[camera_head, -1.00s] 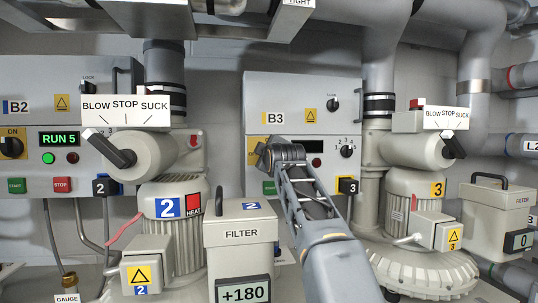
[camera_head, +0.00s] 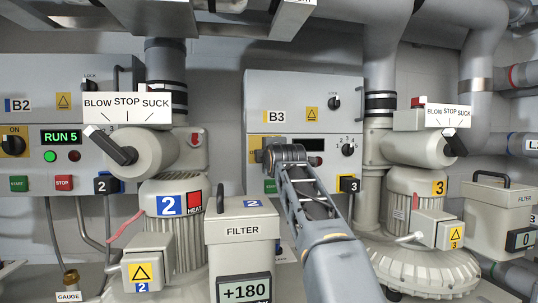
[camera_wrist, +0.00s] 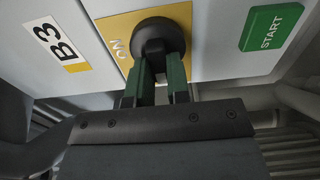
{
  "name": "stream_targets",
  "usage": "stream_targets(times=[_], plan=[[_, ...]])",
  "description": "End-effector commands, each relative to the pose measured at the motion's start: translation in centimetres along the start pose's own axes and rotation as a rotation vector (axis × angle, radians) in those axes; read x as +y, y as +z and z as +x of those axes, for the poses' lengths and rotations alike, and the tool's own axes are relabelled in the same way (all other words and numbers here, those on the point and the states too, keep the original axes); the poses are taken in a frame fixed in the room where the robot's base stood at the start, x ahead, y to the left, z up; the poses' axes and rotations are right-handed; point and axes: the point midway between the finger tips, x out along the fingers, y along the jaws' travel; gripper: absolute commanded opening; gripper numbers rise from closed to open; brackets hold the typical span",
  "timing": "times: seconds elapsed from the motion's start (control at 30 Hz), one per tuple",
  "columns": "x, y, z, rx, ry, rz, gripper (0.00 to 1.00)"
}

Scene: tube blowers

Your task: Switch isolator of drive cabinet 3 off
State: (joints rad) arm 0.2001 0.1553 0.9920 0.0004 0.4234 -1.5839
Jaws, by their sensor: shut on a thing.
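Drive cabinet B3 (camera_head: 285,95) is a grey wall box, mostly visible behind my arm. Its isolator is a round black knob (camera_wrist: 158,36) on a yellow plate, which also shows at its edge in the head view (camera_head: 253,143). "ON" is printed on the plate, beside the knob in the wrist view. My gripper (camera_wrist: 160,70) is shut on the knob, its green-faced fingers on either side of the handle. In the head view my gripper (camera_head: 268,158) covers the knob. The handle's exact angle is hidden. The cabinet's display (camera_head: 309,145) is dark.
A green START button (camera_wrist: 268,28) sits near the knob. Cabinet B2 (camera_head: 40,105) at left shows RUN 5. Blower 2 (camera_head: 172,205) and a filter box (camera_head: 240,232) stand left of my arm, blower 3 (camera_head: 420,255) to its right.

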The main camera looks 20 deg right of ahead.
Motion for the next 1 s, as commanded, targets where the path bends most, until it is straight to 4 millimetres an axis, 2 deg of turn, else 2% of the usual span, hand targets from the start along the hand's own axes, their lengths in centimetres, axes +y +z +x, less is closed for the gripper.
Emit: stream_targets(times=[0.33,0.37,0.6,0.87,1.0], plan=[[-0.1,0.0,0.1,0.000,-0.003,-0.005,0.00],[-0.1,0.0,0.1,0.000,-0.003,-0.005,0.19],[-0.1,0.0,0.0,0.000,-0.001,-0.004,0.42],[0.0,0.0,-0.1,0.000,0.000,-0.003,0.43],[-0.2,0.0,-1.3,0.000,0.003,-0.003,0.43]])
